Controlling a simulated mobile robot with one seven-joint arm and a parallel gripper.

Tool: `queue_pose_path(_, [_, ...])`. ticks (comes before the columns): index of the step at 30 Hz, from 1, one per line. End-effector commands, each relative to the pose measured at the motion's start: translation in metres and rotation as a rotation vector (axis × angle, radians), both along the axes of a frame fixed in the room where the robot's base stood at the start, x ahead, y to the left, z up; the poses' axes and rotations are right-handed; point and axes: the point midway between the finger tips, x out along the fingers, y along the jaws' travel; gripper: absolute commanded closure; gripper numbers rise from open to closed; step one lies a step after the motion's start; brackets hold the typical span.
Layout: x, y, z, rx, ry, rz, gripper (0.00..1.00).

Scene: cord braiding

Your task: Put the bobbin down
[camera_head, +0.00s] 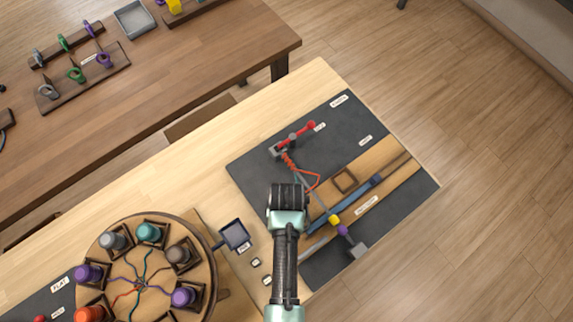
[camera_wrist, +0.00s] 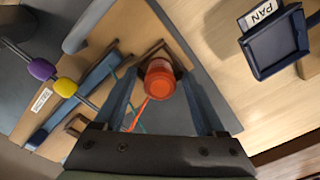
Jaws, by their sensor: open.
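An orange-red bobbin (camera_wrist: 160,80) stands between the two spread fingers of my gripper (camera_wrist: 163,92) in the wrist view. It is at a square wooden holder (camera_wrist: 178,55) whose edges show behind it; I cannot tell if it is fully seated. The fingers are open, with a gap visible beside the bobbin. An orange-red cord (camera_wrist: 138,112) runs from it. In the head view my gripper (camera_head: 287,196) is over the dark mat (camera_head: 258,165) and hides the bobbin. The red cord (camera_head: 314,180) leads from the gripper area up to a braid at a red-and-grey bar (camera_head: 294,137).
An empty square holder (camera_head: 344,181) sits right of my gripper. A blue bar (camera_head: 350,200) and a rod with yellow and purple beads (camera_head: 335,221) lie nearby. The small dark pan (camera_head: 235,234) and a round stand (camera_head: 140,220) with several coloured bobbins are on the left.

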Motion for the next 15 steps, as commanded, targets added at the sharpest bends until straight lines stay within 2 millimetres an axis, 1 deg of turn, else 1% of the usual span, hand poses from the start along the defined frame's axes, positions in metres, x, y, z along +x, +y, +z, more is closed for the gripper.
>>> queue_pose_path(2, [0.000, 0.000, 0.002, 0.000, 0.000, 0.000, 0.27])
queue_pose_path(7, [0.001, 0.000, 0.017, 0.000, -0.002, 0.000, 0.27])
queue_pose_path(11, [0.001, 0.000, 0.040, 0.000, -0.004, 0.000, 0.27])
queue_pose_path(15, [0.001, 0.000, 0.069, -0.001, -0.004, 0.000, 0.27])
